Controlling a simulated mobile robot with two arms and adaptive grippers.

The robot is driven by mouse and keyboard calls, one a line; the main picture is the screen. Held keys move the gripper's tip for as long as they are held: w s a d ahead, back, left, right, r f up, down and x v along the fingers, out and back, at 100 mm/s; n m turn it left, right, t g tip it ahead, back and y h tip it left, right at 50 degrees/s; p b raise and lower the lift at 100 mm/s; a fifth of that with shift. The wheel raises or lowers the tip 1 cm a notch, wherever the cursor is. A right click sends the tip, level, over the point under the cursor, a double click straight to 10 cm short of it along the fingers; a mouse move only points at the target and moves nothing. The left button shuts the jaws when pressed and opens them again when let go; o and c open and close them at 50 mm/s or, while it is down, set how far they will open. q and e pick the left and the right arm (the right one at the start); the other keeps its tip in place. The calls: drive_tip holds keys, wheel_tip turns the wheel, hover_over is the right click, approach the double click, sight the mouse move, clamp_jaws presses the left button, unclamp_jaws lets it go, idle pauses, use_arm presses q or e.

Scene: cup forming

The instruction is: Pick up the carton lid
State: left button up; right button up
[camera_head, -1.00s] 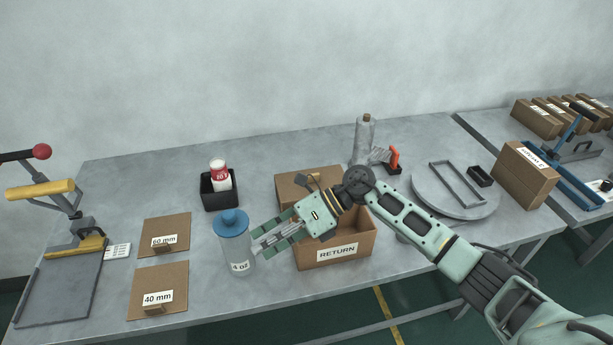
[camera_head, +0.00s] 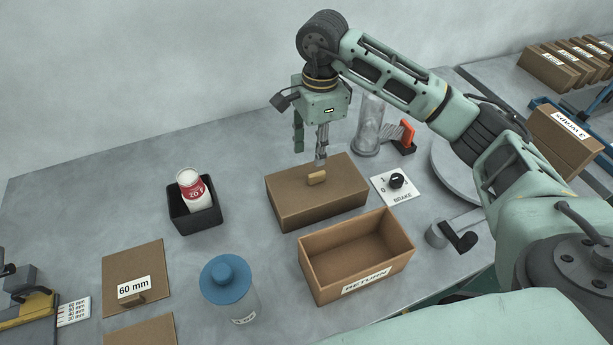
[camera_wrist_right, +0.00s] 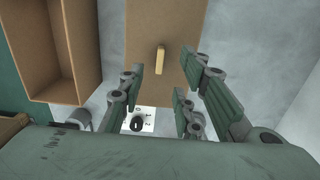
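The carton lid (camera_head: 317,192) is the brown top of a closed box behind the RETURN box, with a small tan grip (camera_head: 316,178) on it. It also shows in the right wrist view (camera_wrist_right: 180,75), with its grip (camera_wrist_right: 160,60) beyond and between the fingers. My right gripper (camera_head: 311,155) points down above the lid's back edge, apart from the grip. In the right wrist view its fingers (camera_wrist_right: 165,70) are spread and hold nothing. My left gripper is in neither view.
The open, empty RETURN box (camera_head: 357,262) stands in front of the closed box. A blue-topped jar (camera_head: 228,285) stands front left, a black bin (camera_head: 195,218) with a white-red bottle at left. A BRAKE switch plate (camera_head: 396,187) and a clear cylinder (camera_head: 369,130) are close on the right.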

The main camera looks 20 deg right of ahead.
sight(317, 173)
drive_tip(key=f, duration=0.2)
drive_tip(key=f+p, duration=0.1)
drive_tip(key=f, duration=0.4)
drive_tip(key=shift+s+d+f, duration=0.15)
drive_tip(key=shift+d+f, duration=0.15)
drive_tip(key=shift+f, duration=0.6)
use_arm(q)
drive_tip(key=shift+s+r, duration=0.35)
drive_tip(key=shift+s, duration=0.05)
use_arm(e)
clamp_jaws()
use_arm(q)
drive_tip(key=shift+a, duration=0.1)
